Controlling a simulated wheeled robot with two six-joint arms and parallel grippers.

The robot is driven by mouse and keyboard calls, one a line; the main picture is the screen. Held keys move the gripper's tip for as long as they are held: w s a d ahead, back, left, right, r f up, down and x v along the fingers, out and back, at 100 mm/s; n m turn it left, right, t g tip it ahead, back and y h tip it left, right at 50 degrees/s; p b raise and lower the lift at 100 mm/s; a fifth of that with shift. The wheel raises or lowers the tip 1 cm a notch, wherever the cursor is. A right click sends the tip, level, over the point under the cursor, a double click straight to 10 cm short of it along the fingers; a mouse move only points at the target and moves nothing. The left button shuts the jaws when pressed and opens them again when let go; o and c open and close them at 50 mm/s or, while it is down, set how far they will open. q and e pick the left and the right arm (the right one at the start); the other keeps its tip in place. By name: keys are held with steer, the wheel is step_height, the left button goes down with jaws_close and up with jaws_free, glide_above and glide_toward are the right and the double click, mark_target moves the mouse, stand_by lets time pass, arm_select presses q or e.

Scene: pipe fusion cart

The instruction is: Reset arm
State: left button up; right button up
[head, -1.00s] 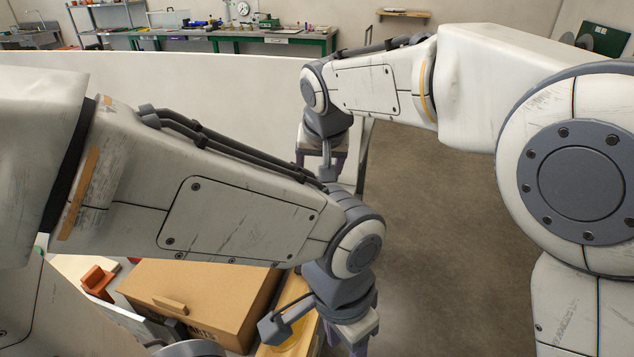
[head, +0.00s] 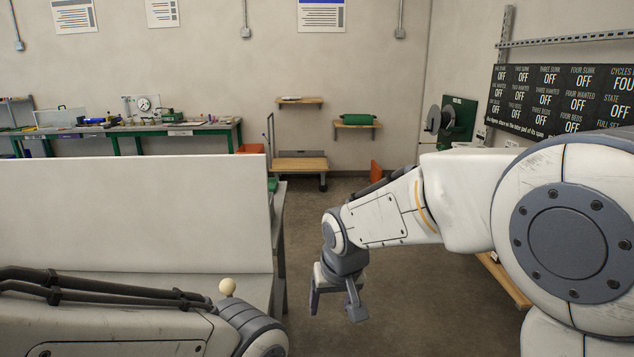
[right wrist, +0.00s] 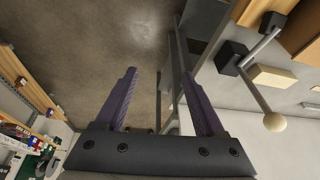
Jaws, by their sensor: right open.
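My right arm reaches in from the right in the head view. Its gripper (head: 333,302) hangs downward over the floor, to the right of the grey table. In the right wrist view its two purple fingers (right wrist: 158,75) stand apart with nothing between them. My left arm lies across the lower left of the head view, and its gripper is out of the picture. A cream ball knob (head: 227,287) shows just above my left arm. The right wrist view shows a cream ball (right wrist: 275,122) on the end of a grey lever, right of the fingers.
A white upright panel (head: 130,215) stands on the grey table (head: 258,291) at left. A wooden-topped trolley (head: 300,164), a green workbench (head: 75,133) and wall shelves stand at the back. A black status board (head: 565,95) hangs at right. Floor (head: 400,300) around my right gripper is clear.

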steer(key=s+d+f+m+g+h, duration=0.1)
steer(key=s+d+f, duration=0.3)
steer(key=s+d, duration=0.3)
steer(key=s+d+f+m, duration=0.1)
steer(key=s+d+f, duration=0.35)
steer(key=d, duration=0.45)
steer(key=s+a+r+n+g, duration=0.1)
steer(key=s+a+r+n, duration=0.2)
steer(key=s+a, duration=0.3)
steer(key=s+a+r+n+g+y, duration=0.1)
steer(key=s+a+r+n, duration=0.2)
steer(key=s+a, duration=0.4)
steer(key=shift+s+a+r+n+g, duration=0.25)
steer(key=shift+s+n+g, duration=0.15)
steer(key=shift+s+n, duration=0.35)
